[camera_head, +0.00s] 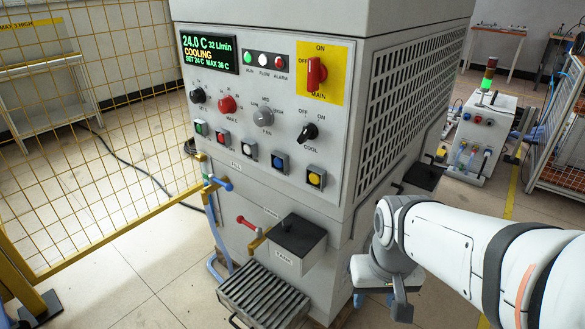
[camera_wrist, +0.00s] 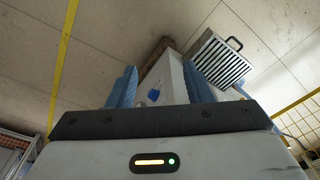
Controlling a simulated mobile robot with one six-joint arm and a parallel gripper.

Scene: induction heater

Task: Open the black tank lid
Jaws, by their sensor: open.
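The black tank lid (camera_head: 297,235) sits flat and closed on a small grey box at the lower front of the grey machine. It has a small knob on top, and a label is on the box's front. My gripper (camera_wrist: 158,88) shows in the wrist view as two blue fingers spread apart with nothing held between them. In the head view my arm comes in from the right, and its wrist end is beside the machine's right side, right of and apart from the lid. The fingers are mostly hidden there. I cannot pick out the lid in the wrist view.
A slatted grey tray (camera_head: 265,295) juts out below the lid; it also shows in the wrist view (camera_wrist: 220,62). A red-handled valve (camera_head: 247,222) is left of the lid. A black ledge (camera_head: 424,176) sticks out from the machine's right side. A yellow mesh fence (camera_head: 90,120) stands left.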

